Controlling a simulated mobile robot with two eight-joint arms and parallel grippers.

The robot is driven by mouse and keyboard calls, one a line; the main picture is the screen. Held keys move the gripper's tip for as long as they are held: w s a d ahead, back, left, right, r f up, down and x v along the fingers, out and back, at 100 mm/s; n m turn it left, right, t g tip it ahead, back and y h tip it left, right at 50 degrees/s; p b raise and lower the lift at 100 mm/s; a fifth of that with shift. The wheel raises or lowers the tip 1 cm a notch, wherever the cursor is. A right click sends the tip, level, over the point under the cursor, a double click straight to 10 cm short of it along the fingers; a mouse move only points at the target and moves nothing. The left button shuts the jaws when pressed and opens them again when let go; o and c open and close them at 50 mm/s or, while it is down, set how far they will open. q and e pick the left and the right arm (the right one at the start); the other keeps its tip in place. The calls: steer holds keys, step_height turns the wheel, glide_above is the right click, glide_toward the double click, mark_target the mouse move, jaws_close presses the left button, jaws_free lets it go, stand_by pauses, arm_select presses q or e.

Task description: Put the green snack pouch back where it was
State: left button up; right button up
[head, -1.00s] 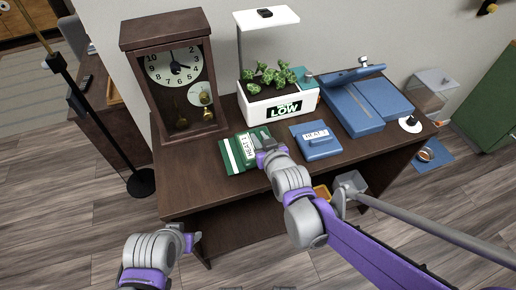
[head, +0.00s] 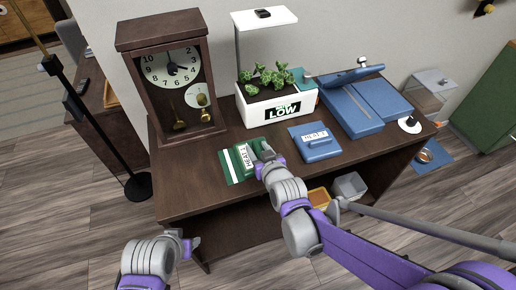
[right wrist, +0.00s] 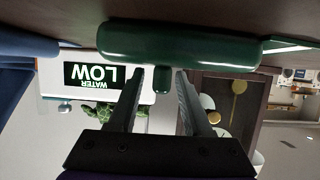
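A green item (head: 252,157) with a white label reading HEAT and a white-striped flat end (head: 231,166) lies on the table between the clock and the blue item. I cannot tell whether the striped end is a separate pouch under a green block. In the right wrist view, which is upside down, the rounded green body (right wrist: 180,45) has a small green knob (right wrist: 162,80). My right gripper (head: 266,153) is at its right end. Its fingers are apart on both sides of the knob, with gaps showing. My left gripper (head: 192,244) is low, clear of the table front; its opening is unclear.
A blue labelled item (head: 315,143) is to the right. Behind stand a pendulum clock (head: 139,93), a white planter (head: 262,114) marked LOW and a blue device (head: 350,109). Bare tabletop (head: 188,182) lies left of the green item. A grey bin (head: 350,186) shows below the table.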

steer(key=shift+s+r, duration=0.1)
steer(key=shift+r, duration=0.15)
steer(key=p+v, duration=0.2)
steer(key=v, duration=1)
steer(key=s+d+f+m+g+h, duration=0.1)
steer(key=s+d+f+g+h, duration=0.1)
steer(key=s+d, duration=0.4)
steer(key=s+d+f+m+g+h, duration=0.2)
steer(key=s+d+f+g, duration=0.2)
steer(key=s+d, duration=0.3)
steer(key=shift+s+f+m+g, duration=0.3)
steer(key=shift+s+g, duration=0.6)
steer(key=shift+s, duration=0.15)
